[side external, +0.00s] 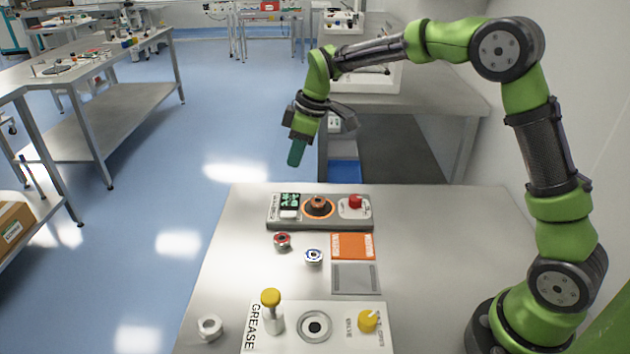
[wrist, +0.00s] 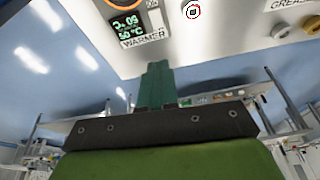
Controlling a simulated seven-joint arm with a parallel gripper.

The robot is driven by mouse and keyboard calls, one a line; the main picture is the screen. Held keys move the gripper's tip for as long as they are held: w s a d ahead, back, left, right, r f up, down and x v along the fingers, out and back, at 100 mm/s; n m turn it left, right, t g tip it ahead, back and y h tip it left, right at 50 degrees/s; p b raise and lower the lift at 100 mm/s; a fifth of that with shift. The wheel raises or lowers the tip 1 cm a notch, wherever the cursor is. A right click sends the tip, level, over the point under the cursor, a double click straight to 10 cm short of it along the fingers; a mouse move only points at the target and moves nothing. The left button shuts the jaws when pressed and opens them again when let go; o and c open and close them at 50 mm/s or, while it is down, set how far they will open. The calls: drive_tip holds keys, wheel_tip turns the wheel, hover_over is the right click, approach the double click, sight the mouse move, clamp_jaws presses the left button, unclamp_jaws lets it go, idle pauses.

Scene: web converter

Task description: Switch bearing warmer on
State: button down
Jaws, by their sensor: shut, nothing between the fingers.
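The bearing warmer (side external: 262,212) is a grey box at the far end of the table. It has a lit green display (side external: 290,200), a white block (side external: 289,214) below it, an orange-ringed plate with a brown part (side external: 319,203) on it, and a red knob (side external: 355,202). In the wrist view the WARMER label (wrist: 143,38) and the display (wrist: 127,22) show at the top; the display's lower line reads about 50 °C. My gripper (side external: 296,153) hangs above and beyond the warmer, apart from it. Its teal fingers (wrist: 157,85) are shut and empty.
A red-ringed bearing (side external: 282,241) and a blue-ringed one (side external: 313,256) lie before the warmer, beside an orange pad (side external: 352,246) and grey pad (side external: 355,279).

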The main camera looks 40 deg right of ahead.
drive_tip(key=shift+r+n, duration=0.1)
drive_tip(key=shift+n, duration=0.4)
approach(283, 214)
drive_tip(key=x, duration=0.5)
drive_tip(key=shift+w+a, duration=0.1)
drive_tip(key=shift+a, duration=0.1)
drive_tip(key=shift+f, duration=0.75)
